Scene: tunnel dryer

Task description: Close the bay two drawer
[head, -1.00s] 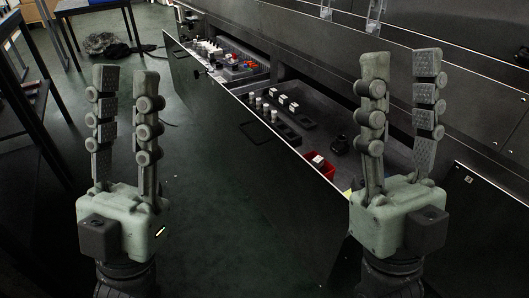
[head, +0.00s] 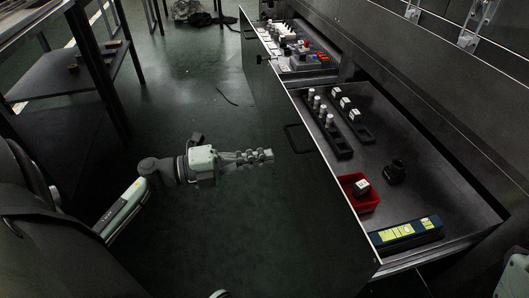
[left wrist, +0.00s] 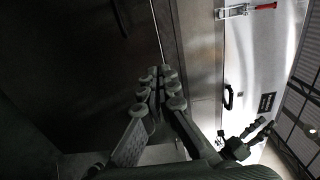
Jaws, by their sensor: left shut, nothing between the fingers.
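Two drawers stand open along the dark dryer cabinet; I cannot read which is bay two. The near drawer (head: 328,226) is pulled well out, and its dark front has a bar handle (head: 297,138). The far drawer (head: 250,45) is also out and has its own handle (head: 266,58). My left gripper (head: 270,155) is shut and empty, pointing right toward the near drawer's front, with a small gap in the picture. Its closed fingers also show in the left wrist view (left wrist: 162,75). My right gripper's fingers do not show in the head view.
The near drawer holds a red bin (head: 358,193), a black object (head: 394,172), a dark case with yellow labels (head: 407,234) and racks of small bottles (head: 330,125). A dark table (head: 75,80) stands at left. The floor between is mostly clear.

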